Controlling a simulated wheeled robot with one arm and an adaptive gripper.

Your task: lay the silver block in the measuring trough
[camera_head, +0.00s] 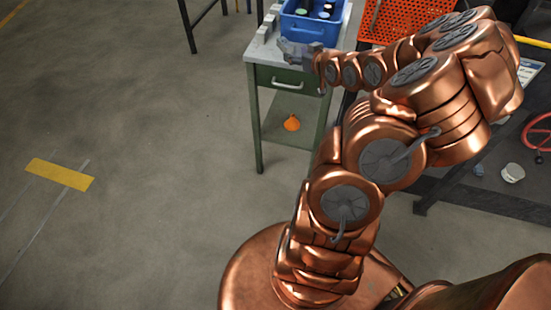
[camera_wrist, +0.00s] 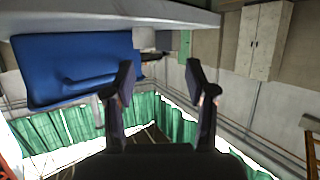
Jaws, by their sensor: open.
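My gripper (camera_wrist: 160,72) is open in the wrist view, with its two dark fingers apart and nothing between them. In the head view my gripper (camera_head: 300,50) is at the front of the green side table (camera_head: 290,77), close to the blue crate (camera_head: 309,29). The wrist view appears upside down, and the blue crate (camera_wrist: 75,70) fills its left side. I cannot make out the silver block for certain in either view. A small pale shape (camera_wrist: 143,38) beside the crate is too unclear to name. I cannot identify the measuring trough.
Dark bottle-like items stand in the blue crate. An orange perforated bin (camera_head: 400,20) is to its right. An orange cone-like item (camera_head: 292,123) lies on the table's lower shelf. A white cup (camera_head: 513,173) and red wheel (camera_head: 537,131) are at right. The floor at left is clear.

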